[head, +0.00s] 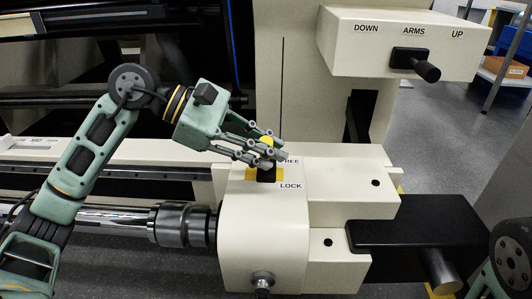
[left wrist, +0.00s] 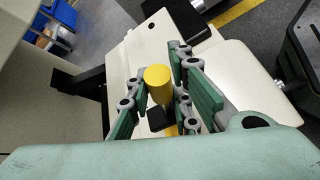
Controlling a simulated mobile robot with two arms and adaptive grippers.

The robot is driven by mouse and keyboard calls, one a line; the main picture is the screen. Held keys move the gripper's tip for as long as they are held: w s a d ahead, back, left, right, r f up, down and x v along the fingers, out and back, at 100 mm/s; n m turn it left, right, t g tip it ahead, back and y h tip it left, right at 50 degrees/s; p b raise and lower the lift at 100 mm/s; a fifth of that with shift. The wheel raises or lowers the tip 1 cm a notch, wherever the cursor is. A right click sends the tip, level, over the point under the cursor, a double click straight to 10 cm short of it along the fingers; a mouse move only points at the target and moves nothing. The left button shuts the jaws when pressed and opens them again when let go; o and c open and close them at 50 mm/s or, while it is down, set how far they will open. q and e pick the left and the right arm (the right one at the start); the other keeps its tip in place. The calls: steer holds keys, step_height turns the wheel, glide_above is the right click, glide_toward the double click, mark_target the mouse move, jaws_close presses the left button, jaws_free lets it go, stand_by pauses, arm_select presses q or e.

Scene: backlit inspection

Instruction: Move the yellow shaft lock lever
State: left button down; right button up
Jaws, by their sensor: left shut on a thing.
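The yellow shaft lock lever (head: 266,141) stands on a black base on top of the cream housing (head: 262,215), between the partly hidden FREE label (head: 291,161) and the LOCK label (head: 290,186). My left gripper (head: 274,155) reaches in from the left and is shut on the lever, with fingers on both sides of it. In the left wrist view the lever's round yellow knob (left wrist: 158,78) shows between the green-padded fingers. The fingers hide part of the lever in the head view. My right gripper is not in view.
A cream box with a black ARMS lever (head: 415,62), marked DOWN and UP, overhangs at the upper right. A steel shaft (head: 115,220) with a dark collar enters the housing from the left. A black block (head: 415,235) juts out at the right. Grey floor lies beyond.

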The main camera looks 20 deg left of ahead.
arm_select(q)
steer(key=shift+s+m+t+b, duration=0.2)
steer(key=shift+m+t+b, duration=0.1)
steer(key=shift+b, duration=0.05)
stand_by(0.4)
steer(key=c, duration=1.7)
jaws_free()
steer(key=shift+d+f, duration=0.1)
steer(key=shift+o, duration=0.2)
steer(key=shift+s, duration=0.1)
steer(key=v, duration=1.2)
steer(key=shift+f, duration=0.1)
